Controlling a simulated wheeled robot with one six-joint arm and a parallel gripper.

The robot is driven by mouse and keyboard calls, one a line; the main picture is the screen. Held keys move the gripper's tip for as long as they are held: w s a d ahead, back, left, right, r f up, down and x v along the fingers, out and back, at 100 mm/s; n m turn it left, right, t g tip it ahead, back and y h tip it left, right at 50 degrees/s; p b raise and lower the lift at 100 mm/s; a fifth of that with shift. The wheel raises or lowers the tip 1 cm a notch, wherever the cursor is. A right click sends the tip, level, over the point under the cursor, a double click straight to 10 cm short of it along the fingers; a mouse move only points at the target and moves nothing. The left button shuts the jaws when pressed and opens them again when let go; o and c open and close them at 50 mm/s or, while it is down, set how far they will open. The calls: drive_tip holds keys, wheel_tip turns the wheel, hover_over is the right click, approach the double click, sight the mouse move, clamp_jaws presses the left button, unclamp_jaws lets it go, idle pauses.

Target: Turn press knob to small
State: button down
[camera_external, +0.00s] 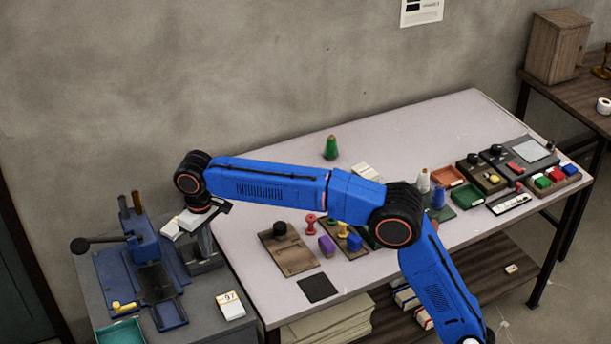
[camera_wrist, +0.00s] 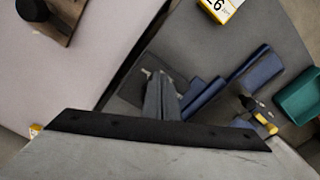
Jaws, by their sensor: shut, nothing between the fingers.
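The blue press (camera_external: 150,250) stands on the grey side table at the left, with a black-balled lever pointing left. A small yellow knob (camera_external: 124,307) sits at its front left corner; it also shows in the wrist view (camera_wrist: 264,119) at the right. I cannot read any size marking or the knob's setting. My gripper (camera_external: 175,230) is shut and empty, above the right side of the press and apart from the yellow knob.
A grey metal stand (camera_external: 206,256) rises close beside my gripper. A green tray (camera_external: 120,333) and a white number block (camera_external: 230,305) are on the side table. The long table (camera_external: 270,207) at the right holds a wooden board (camera_external: 290,258), stamps and several trays.

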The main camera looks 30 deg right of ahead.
drive_tip(key=shift+s, duration=0.1)
drive_tip(key=shift+s+d+r, duration=0.1)
drive_tip(key=shift+s, duration=0.2)
wheel_tip(320, 180, up, 6)
drive_tip(key=shift+f, duration=0.1)
idle(0.4)
